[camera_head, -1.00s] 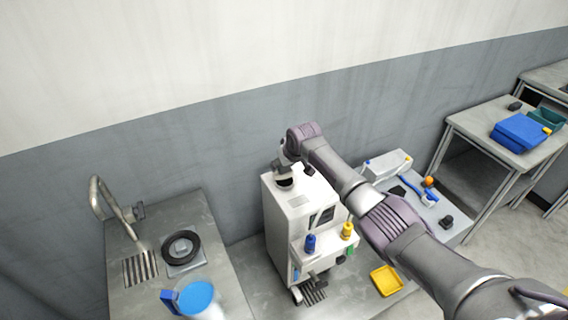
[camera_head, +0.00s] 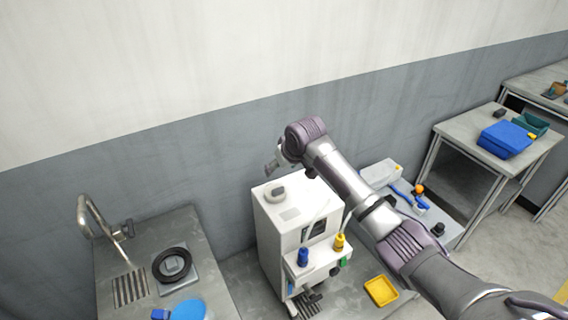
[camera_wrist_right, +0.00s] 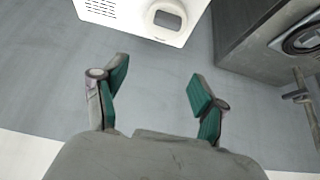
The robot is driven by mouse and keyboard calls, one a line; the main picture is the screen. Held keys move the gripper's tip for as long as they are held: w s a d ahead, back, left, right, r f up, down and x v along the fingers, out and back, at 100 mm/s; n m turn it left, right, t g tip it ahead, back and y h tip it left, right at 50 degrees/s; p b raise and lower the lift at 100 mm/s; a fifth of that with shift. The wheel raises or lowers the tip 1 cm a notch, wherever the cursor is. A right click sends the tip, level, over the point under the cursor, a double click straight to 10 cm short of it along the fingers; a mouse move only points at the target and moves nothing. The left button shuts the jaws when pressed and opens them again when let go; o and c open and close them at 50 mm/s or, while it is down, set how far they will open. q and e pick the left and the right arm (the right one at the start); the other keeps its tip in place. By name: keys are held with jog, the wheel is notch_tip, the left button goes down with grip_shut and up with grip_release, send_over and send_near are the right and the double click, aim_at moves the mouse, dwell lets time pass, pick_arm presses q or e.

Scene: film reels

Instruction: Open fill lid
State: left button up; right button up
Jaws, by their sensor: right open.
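The white machine (camera_head: 283,230) stands on the bench in the middle of the head view. A round white fill fitting (camera_head: 276,193) sits on its top. In the right wrist view this fitting (camera_wrist_right: 167,18) is a rounded white ring around a grey centre, at the top edge; I cannot tell whether its lid is up or down. My right gripper (camera_head: 273,164) is above and behind the fitting, apart from it. In the right wrist view the gripper (camera_wrist_right: 157,84) is open, with nothing between its green-padded fingers. My left gripper is not in view.
A yellow tray (camera_head: 381,290) lies on the bench. At left are a faucet (camera_head: 103,225) and a black reel (camera_head: 172,265). The grey wall is close behind.

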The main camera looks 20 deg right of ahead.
jog(key=shift+v, duration=1.4)
